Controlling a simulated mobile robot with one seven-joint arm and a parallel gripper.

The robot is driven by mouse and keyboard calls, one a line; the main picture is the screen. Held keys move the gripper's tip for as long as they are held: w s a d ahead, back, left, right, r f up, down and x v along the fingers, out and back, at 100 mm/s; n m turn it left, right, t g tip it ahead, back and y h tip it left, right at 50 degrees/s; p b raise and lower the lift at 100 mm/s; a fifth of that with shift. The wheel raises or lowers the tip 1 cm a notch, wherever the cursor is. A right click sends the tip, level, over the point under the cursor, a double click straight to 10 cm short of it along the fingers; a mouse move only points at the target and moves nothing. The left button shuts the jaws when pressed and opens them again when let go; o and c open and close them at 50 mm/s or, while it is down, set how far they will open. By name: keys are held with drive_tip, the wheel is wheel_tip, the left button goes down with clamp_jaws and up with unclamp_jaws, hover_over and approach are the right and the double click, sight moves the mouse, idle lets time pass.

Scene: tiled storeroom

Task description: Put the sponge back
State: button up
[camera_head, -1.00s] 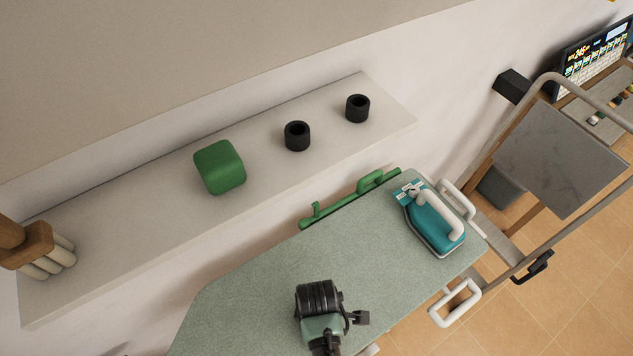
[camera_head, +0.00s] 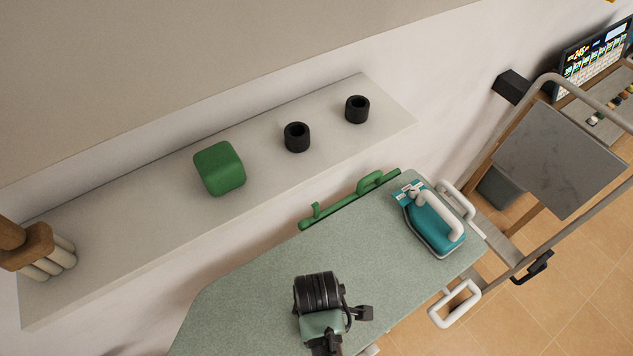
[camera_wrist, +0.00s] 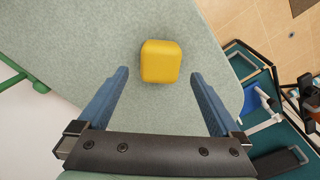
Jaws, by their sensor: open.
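A yellow rounded block (camera_wrist: 161,61), which looks like a sponge, lies on the grey-green ironing board (camera_wrist: 100,30). My gripper (camera_wrist: 160,74) is open, with its two blue fingers apart and the yellow block just ahead of and between their tips. Nothing is held. In the head view my gripper (camera_head: 318,292) is over the lower middle of the board (camera_head: 240,295); its fingers and the yellow block are hidden there. A green rounded block (camera_head: 220,168), also sponge-like, sits on the white wall shelf (camera_head: 120,215).
Two black cups (camera_head: 297,137) stand on the shelf, right of the green block. A bundle of pale rods with a brown top (camera_head: 35,250) is at its left end. A teal iron (camera_head: 435,228) stands on the board's right end. A metal-framed cart (camera_head: 560,160) is beyond.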

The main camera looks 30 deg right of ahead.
wheel_tip(320, 180, up, 8)
drive_tip(key=shift+f, duration=0.2)
idle(0.5)
